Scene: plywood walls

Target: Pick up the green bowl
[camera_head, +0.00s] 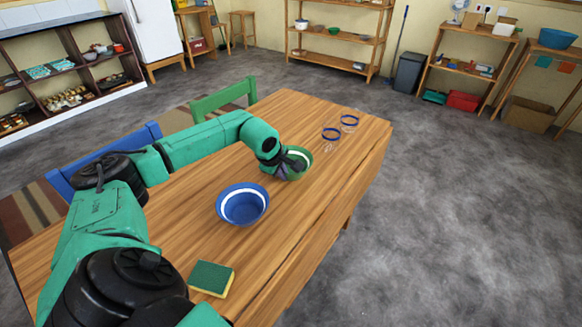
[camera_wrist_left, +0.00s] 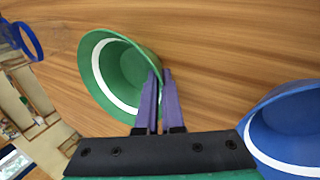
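The green bowl (camera_head: 304,154) with a white band stands on the wooden table, beyond the blue bowl. In the left wrist view the green bowl (camera_wrist_left: 121,66) fills the upper middle. My left gripper (camera_head: 287,170) is at its near side, partly hiding it. In the wrist view its two purple fingers (camera_wrist_left: 160,85) are close together, with the bowl's rim between them. Whether the bowl is clear of the table cannot be told. My right gripper is not in view.
A blue bowl (camera_head: 243,204) stands close by on the near side. A green and yellow sponge (camera_head: 212,278) lies near the front. Glasses with blue rims (camera_head: 331,134) stand at the far right of the table (camera_head: 290,255). Blue and green chairs (camera_head: 223,100) line the left edge.

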